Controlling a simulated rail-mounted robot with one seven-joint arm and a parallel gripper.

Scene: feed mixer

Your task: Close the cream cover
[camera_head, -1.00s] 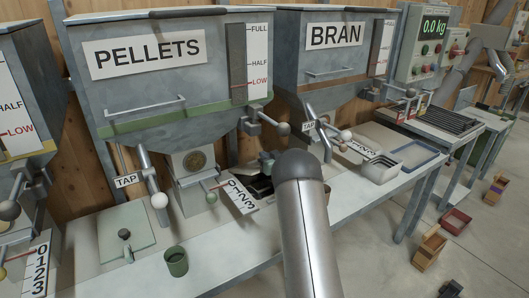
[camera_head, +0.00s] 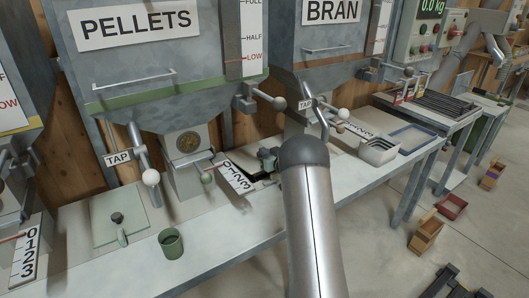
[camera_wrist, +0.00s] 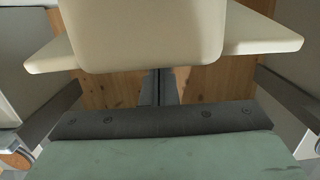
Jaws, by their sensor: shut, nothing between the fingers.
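In the wrist view a cream rounded panel (camera_wrist: 140,30) fills the top middle, with a wider cream plate (camera_wrist: 262,32) reaching out behind it on both sides. I cannot tell which of these is the cream cover, or whether they are joined. My gripper (camera_wrist: 160,90) shows as narrow dark fingers, shut and empty, below the cream panel. Its tips end at the edge of a dark strip with screws (camera_wrist: 160,120), and I cannot tell whether they touch it. In the head view my silver arm hides my gripper, and no cream cover can be made out there.
A pale green panel (camera_wrist: 160,158) fills the bottom of the wrist view. In the head view, a green lid with a dark knob (camera_head: 118,212) and a green cup (camera_head: 171,243) are on the bench (camera_head: 225,235). Hoppers with taps stand behind; crates (camera_head: 425,233) lie on the floor.

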